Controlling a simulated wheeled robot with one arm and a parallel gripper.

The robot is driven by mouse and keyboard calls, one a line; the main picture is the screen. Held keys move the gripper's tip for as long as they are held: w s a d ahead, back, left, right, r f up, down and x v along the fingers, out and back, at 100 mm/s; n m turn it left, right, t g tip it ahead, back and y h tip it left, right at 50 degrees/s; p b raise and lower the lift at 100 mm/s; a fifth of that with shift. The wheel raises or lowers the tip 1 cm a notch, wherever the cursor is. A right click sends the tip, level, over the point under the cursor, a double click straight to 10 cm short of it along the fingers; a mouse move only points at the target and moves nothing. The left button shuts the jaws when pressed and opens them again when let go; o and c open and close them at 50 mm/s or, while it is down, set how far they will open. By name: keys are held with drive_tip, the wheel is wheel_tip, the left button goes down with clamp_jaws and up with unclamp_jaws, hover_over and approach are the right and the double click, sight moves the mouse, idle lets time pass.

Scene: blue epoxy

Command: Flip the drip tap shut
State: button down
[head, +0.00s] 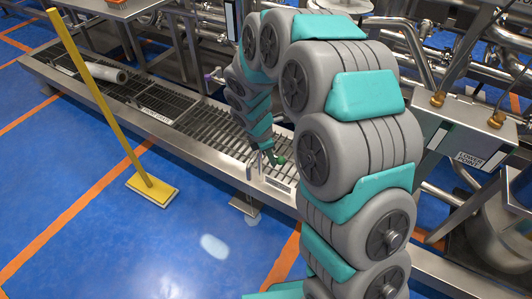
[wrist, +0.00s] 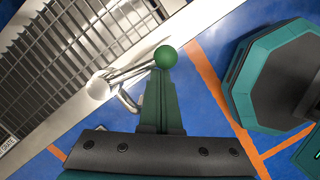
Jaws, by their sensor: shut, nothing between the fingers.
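The drip tap (wrist: 98,88) is a small metal fitting at the edge of the grated steel trough. Its metal lever (wrist: 133,71) runs out to a round green knob (wrist: 165,56). A bent metal piece (wrist: 128,101) shows beside the lever. In the head view the green knob (head: 281,160) is just below the end of my arm. My gripper (wrist: 160,74) is shut and empty, with its dark green fingertips right at the knob. I cannot tell whether they touch it. In the head view my gripper (head: 269,155) is small and its fingers are hard to make out.
The steel trough (head: 150,125) with dark grating runs across the view. A yellow pole on a flat base (head: 150,190) stands on the blue floor at left. A white roll (head: 105,72) lies on the grating. A "LOWER POINT" box (head: 455,140) with pipes is at right.

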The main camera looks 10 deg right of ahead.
drive_tip(key=shift+w+d+n+p, duration=0.25)
drive_tip(key=shift+d+n+p, duration=0.25)
drive_tip(key=shift+n+p, duration=0.25)
drive_tip(key=s+a+r, duration=0.2)
drive_tip(key=a+r, duration=0.4)
drive_tip(key=r, duration=0.3)
drive_tip(key=s+d+r+m+g, duration=0.1)
drive_tip(key=s+d+r+m, duration=0.35)
drive_tip(key=s, duration=0.25)
drive_tip(key=s+d+r+m, duration=0.3)
drive_tip(key=s+m, duration=0.2)
drive_tip(key=s, duration=0.1)
drive_tip(key=s+d+r+m+y, duration=0.1)
drive_tip(key=s+m, duration=0.5)
drive_tip(key=s, duration=0.3)
drive_tip(key=s+d+r+m+g+y, duration=0.1)
drive_tip(key=s+m, duration=0.5)
drive_tip(key=s, duration=0.2)
drive_tip(key=shift+s+r+y, duration=0.3)
drive_tip(key=shift+s+y, duration=0.1)
